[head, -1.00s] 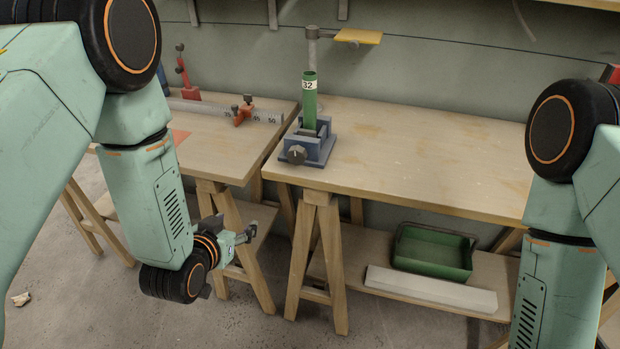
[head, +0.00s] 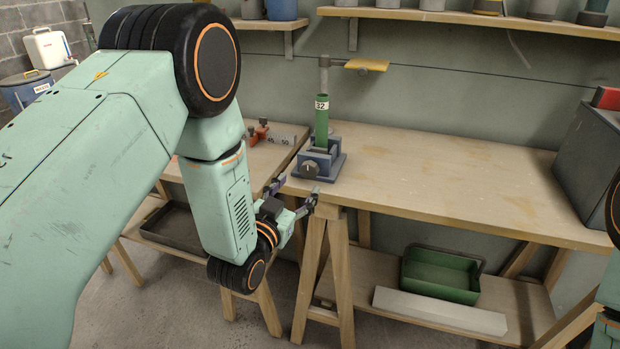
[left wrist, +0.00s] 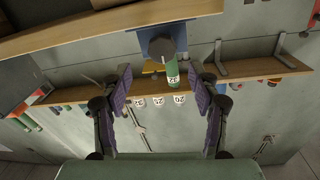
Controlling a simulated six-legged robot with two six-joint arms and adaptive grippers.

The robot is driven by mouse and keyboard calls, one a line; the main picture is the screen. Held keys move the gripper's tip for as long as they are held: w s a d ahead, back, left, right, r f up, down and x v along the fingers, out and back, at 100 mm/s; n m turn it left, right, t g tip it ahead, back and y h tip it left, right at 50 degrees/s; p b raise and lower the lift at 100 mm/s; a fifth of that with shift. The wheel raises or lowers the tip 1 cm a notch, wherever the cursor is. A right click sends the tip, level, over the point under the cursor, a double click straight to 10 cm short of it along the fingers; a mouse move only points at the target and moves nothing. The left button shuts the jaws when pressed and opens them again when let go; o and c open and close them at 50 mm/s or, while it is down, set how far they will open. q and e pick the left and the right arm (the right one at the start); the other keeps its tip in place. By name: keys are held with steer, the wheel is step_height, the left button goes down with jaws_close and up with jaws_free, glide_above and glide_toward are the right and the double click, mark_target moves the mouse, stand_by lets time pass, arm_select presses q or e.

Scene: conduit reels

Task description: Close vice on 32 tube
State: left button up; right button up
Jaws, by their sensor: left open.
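The green tube (head: 321,125) marked 32 stands upright in the blue vice (head: 334,168) at the left front corner of the right bench. The vice's dark round knob (head: 310,169) faces the front. I cannot tell whether the vice jaws touch the tube. My left gripper (head: 296,190) is open and empty, just in front of and below the vice, apart from it. In the left wrist view, which is upside down, the tube (left wrist: 172,72) and the vice (left wrist: 158,44) show beyond the spread fingers (left wrist: 161,75). My right gripper is out of view.
A grey post with a yellow plate (head: 368,65) stands behind the tube. The bench top (head: 440,175) to the right is clear up to a grey box (head: 592,160). A green tray (head: 440,275) and a white block (head: 438,311) lie on the lower shelf.

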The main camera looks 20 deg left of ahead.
mark_target(307, 173)
arm_select(q)
steer(key=w, duration=0.3)
steer(key=w+b, duration=0.1)
steer(key=w, duration=0.1)
steer(key=shift+w+a+f, duration=0.15)
steer(key=shift+f, duration=0.15)
steer(key=shift+w+d+r, duration=0.15)
steer(key=shift+w+d, duration=0.15)
steer(key=shift+w, duration=0.15)
steer(key=shift+a, duration=0.15)
steer(key=c, duration=1.2)
steer(key=shift+o, duration=0.2)
